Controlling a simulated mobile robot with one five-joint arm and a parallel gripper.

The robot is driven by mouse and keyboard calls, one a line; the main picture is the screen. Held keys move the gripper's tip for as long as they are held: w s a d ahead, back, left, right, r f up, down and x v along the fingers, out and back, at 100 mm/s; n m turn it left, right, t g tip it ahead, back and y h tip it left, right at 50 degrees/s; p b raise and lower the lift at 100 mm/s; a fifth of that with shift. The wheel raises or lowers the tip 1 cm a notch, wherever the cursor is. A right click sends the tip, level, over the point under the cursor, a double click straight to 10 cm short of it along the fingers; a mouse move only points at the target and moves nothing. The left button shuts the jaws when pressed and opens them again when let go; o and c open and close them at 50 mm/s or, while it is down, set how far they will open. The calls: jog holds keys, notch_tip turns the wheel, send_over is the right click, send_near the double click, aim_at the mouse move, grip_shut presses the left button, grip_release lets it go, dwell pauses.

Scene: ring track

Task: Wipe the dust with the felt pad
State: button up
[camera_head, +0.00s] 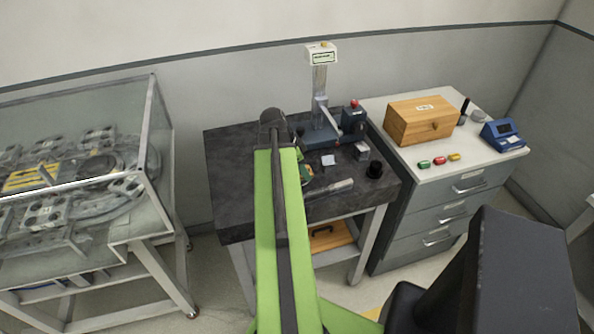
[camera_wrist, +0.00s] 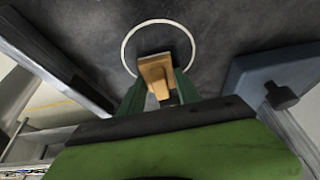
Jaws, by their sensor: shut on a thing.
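My gripper (camera_wrist: 158,80) is shut on a tan block, which looks like the felt pad (camera_wrist: 156,69), held between its green fingers in the wrist view. The pad overlaps the near side of a white ring (camera_wrist: 127,50) marked on the dark bench top (camera_head: 228,160). I cannot tell whether the pad touches the bench. No dust stands out clearly; the surface in the ring looks mottled grey. In the head view my arm hides most of the gripper and the ring.
A column instrument (camera_head: 321,85), a box with a red button (camera_head: 353,122), a black cup (camera_head: 375,169) and a flat metal tool (camera_head: 330,189) stand or lie on the bench. A drawer cabinet (camera_head: 440,205) with a wooden box (camera_head: 421,119) is right. A glass case (camera_head: 70,160) is left.

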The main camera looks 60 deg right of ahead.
jog(key=shift+s+d, duration=0.7)
jog(key=shift+d, duration=0.05)
notch_tip(320, 180, up, 6)
jog(key=p, duration=0.6)
notch_tip(320, 180, up, 3)
jog(key=p, duration=0.3)
jog(key=shift+r, duration=0.2)
jog(key=shift+f, duration=0.1)
jog(key=shift+f, duration=0.1)
